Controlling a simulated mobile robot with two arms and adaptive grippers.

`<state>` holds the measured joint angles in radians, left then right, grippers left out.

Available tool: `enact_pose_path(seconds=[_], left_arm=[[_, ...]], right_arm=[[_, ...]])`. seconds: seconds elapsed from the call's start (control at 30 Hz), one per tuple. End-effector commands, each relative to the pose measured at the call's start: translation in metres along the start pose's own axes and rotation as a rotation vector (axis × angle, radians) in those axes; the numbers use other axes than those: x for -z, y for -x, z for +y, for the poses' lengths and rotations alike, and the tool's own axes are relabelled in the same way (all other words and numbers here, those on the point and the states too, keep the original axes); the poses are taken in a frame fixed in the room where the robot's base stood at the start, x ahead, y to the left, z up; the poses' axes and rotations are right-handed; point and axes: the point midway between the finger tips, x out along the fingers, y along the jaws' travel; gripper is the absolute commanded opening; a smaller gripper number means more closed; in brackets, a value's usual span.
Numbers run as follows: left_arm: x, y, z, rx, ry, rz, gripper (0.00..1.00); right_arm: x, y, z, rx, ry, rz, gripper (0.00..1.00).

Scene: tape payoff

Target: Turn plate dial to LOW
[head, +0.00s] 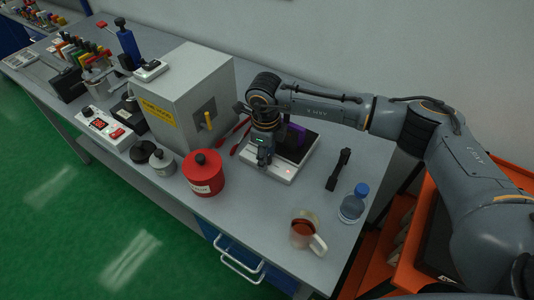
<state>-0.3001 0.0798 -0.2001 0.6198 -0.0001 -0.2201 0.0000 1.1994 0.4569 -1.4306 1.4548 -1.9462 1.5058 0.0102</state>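The plate (285,177) is a low white unit with a dark top, standing on the bench right of the grey box. A small reddish spot shows on its front face. My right gripper (265,160) points down over the plate's front left part. It hides that part, and I cannot make out the dial or its setting. Whether the fingers are open or shut, or touch the dial, is too small to tell. A purple object (299,134) shows on or behind the plate, partly hidden by my arm. My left gripper is not in view.
A grey box (185,88) with a yellow label stands left of the plate. A red canister (204,178) is at the front. A mug (304,232), a bottle (354,204) and a black tool (338,170) lie or stand to the right. Bare bench (250,215) shows in front.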

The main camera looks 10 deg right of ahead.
Motion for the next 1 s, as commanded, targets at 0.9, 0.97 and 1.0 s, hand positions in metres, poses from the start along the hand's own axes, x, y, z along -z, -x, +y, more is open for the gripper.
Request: enact_pose_path(seconds=[0.9,0.97,1.0], left_arm=[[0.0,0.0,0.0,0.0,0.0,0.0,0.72],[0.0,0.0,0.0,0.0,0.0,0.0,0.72],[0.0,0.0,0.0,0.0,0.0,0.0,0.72]], right_arm=[[0.0,0.08,0.0,0.001,0.0,0.001,0.46],[0.0,0.08,0.0,0.0,0.0,0.001,0.46],[0.0,0.08,0.0,0.0,0.0,0.001,0.46]])
